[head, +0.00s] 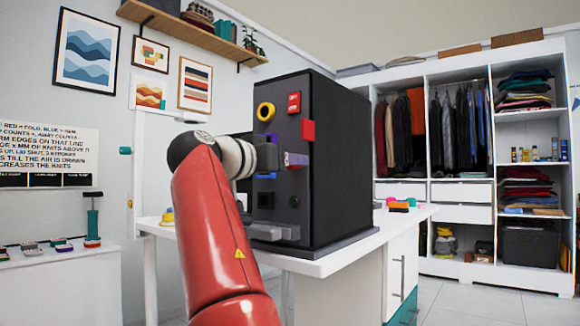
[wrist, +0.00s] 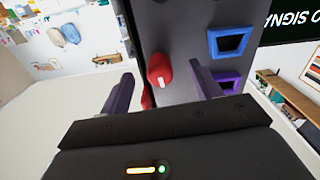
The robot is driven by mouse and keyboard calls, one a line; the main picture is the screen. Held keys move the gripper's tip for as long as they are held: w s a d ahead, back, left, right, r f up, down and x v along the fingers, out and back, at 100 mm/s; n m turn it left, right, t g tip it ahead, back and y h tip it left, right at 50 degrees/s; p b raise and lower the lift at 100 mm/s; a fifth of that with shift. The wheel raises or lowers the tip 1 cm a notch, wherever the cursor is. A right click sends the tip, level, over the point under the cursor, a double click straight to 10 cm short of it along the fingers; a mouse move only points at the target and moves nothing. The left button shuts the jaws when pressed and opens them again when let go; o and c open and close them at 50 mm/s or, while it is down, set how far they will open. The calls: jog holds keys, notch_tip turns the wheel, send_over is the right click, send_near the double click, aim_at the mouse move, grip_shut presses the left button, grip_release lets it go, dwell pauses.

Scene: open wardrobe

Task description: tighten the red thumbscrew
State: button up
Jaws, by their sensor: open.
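The red thumbscrew (wrist: 159,69), with a white mark on its front, sticks out of the dark panel near the panel's edge in the wrist view. My gripper (wrist: 161,73) is open, with one dark purple finger on each side of the thumbscrew in the picture. I see no contact, and cannot tell how far the tips are from the panel. In the head view my gripper (head: 294,159) is in front of the black cabinet's (head: 345,160) panel, and the thumbscrew there is mostly hidden behind it.
A blue square frame (wrist: 229,41) and a purple one (wrist: 229,79) are on the panel beside the right finger. A red plate (head: 308,130), a red switch (head: 294,102) and a yellow ring (head: 265,112) are higher up. The cabinet stands on a white table (head: 325,263).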

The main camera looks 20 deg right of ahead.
jog(key=b+v, duration=0.1)
jog(key=v, duration=0.5)
jog(key=shift+a, duration=0.15)
jog(key=shift+s, duration=0.1)
dwell(0.5)
jog(key=d+f+n+y, duration=0.1)
jog(key=d+f, duration=0.1)
jog(key=d, duration=0.1)
jog(key=d+f+n+y+p, duration=0.1)
jog(key=d+f, duration=0.1)
jog(key=d, duration=0.1)
jog(key=w+d+f+n+g+y, duration=0.1)
jog(key=d+f+y, duration=0.1)
jog(key=d, duration=0.2)
jog(key=shift+w+f+p, duration=0.1)
jog(key=shift+p, duration=0.3)
jog(key=s+d+f+n+g+y+p, duration=0.1)
jog(key=s+d+f+n+y, duration=0.2)
jog(key=f, duration=0.5)
jog(key=s+a+f+n+g+y+p, duration=0.1)
jog(key=s+a+f, duration=0.4)
jog(key=s+f, duration=0.7)
jog(key=s+a+f+n+g+y+p, duration=0.2)
jog(key=s+a+f+y, duration=0.3)
jog(key=s+f, duration=0.8)
notch_tip(320, 180, down, 4)
jog(key=shift+r+n+y+p, duration=0.15)
jog(key=shift+n+y+p, duration=0.4)
jog(key=shift+y, duration=0.25)
